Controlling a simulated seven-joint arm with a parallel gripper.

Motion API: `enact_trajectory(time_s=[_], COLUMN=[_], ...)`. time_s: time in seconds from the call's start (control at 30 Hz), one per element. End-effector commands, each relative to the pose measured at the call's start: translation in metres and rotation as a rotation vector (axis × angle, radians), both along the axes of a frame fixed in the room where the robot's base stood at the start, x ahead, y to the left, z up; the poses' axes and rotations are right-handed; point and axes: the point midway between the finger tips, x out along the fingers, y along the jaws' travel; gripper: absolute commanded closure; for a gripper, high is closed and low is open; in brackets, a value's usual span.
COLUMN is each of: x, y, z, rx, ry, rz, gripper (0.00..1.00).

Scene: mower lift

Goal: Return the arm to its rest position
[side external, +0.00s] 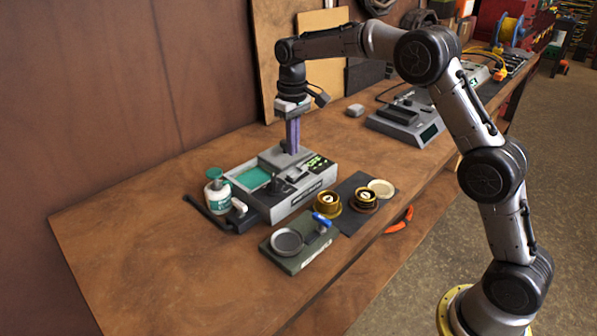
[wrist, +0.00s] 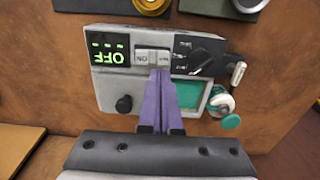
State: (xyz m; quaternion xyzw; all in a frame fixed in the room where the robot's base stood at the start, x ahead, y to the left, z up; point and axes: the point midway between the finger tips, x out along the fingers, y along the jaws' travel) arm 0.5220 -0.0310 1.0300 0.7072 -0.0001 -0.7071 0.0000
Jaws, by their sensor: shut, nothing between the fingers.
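My gripper (side external: 292,149) has purple fingers pointing down and pressed together, with nothing between them. It is over the grey boxy device (side external: 292,203) on the wooden bench. In the wrist view the fingertips (wrist: 159,74) are at the edge of a white rocker switch (wrist: 152,57) on the device's top; I cannot tell whether they touch it. The green display (wrist: 108,49) beside the switch reads OFF, upside down in that view. A teal panel (side external: 252,178) is set into the device.
A green block with a round dish (side external: 300,247) and gold-rimmed round parts (side external: 327,203) are in front. Another grey device (side external: 405,125) stands behind to the right. The bench's left part is clear.

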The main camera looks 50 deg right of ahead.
Motion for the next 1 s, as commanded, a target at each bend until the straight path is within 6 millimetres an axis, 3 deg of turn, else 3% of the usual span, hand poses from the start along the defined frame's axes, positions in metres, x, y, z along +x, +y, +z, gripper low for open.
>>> enact_trajectory(time_s=[0.2,0.6,0.67,0.77,0.9,1.0], x=[0.0,0.0,-0.001,-0.011,-0.051,-0.086], y=[0.0,0.001,0.002,0.005,0.011,0.015], z=[0.013,0.021,0.035,0.071,0.122,0.147], rx=[0.0,-0.001,-0.002,-0.005,-0.009,-0.01], ry=[-0.001,-0.011,-0.038,-0.1,-0.174,-0.223], rz=[0.0,0.002,0.004,0.008,0.016,0.02], gripper=[1.0,1.0,1.0,1.0,1.0,1.0])
